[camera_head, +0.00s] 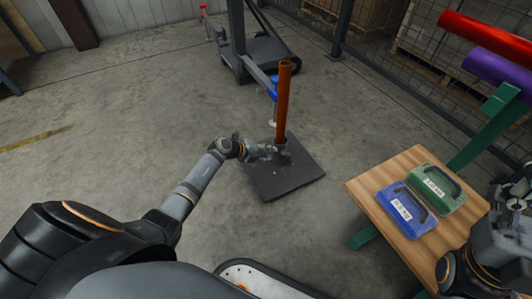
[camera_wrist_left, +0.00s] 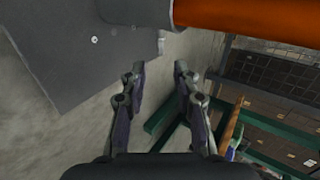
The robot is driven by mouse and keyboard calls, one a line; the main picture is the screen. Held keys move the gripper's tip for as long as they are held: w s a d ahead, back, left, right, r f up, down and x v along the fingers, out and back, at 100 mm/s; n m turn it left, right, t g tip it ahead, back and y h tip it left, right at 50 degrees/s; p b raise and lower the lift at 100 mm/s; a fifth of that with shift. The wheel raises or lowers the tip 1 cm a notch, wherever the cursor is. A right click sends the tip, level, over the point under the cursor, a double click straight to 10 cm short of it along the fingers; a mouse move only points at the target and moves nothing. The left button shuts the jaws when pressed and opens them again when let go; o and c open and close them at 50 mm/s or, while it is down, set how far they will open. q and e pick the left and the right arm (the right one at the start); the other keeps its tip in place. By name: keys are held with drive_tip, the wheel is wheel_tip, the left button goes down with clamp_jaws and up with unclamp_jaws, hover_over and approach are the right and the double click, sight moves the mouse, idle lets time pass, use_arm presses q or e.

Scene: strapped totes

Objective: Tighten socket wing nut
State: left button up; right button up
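An orange-brown post (camera_head: 283,100) stands upright in a short grey socket (camera_head: 281,141) on a dark square base plate (camera_head: 292,182). In the left wrist view the post (camera_wrist_left: 250,18), socket (camera_wrist_left: 140,12) and plate (camera_wrist_left: 60,50) fill the top. A small pale tab (camera_wrist_left: 162,46), which looks like the wing nut, sticks out by the socket rim. My left gripper (camera_head: 272,153) is low beside the socket. Its fingers (camera_wrist_left: 158,69) are open and apart, with the tab just beyond the gap between the tips. My right gripper (camera_head: 519,195) shows partly at the right edge; its fingers are unclear.
A wooden-topped table (camera_head: 364,190) at right carries a blue case (camera_head: 405,209) and a green case (camera_head: 436,190). A green rack holds a red tube (camera_head: 490,38) and a purple tube (camera_head: 497,69). A dark wheeled stand (camera_head: 265,58) is behind the post. The floor left is clear.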

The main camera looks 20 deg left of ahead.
use_arm(q)
drive_tip(key=shift+s+a+r, duration=0.3)
drive_tip(key=shift+s+r, duration=0.1)
